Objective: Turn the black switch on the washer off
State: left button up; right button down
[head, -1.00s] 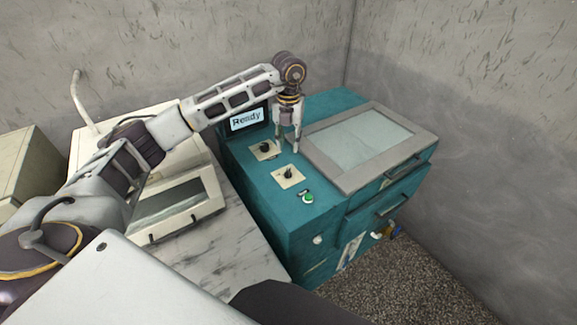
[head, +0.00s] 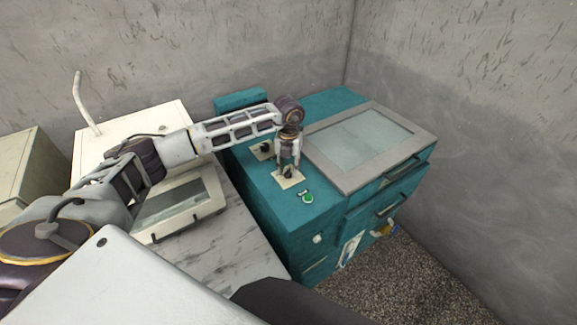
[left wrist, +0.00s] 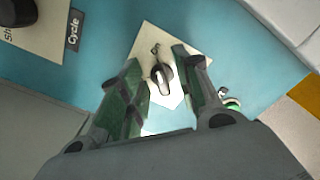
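The teal washer (head: 268,200) stands against the wall, with two black switches on cream plates on its top. The nearer black switch (head: 288,173) is directly below my left gripper (head: 287,165). In the left wrist view this switch (left wrist: 161,77) lies between the two fingers of the left gripper (left wrist: 160,85), which are apart with gaps to the knob. The farther switch (head: 265,148) is partly hidden by my left arm; it also shows in the left wrist view (left wrist: 18,12), beside a "Cycle" label. My right gripper is not in view.
A green button (head: 308,199) sits in front of the nearer switch. A grey-framed lid (head: 318,150) is close to the right of the gripper. A white machine (head: 130,135) stands at left by a marble counter (head: 222,258).

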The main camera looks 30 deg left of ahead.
pick_arm(q)
jog(key=shift+f, duration=0.15)
grip_shut()
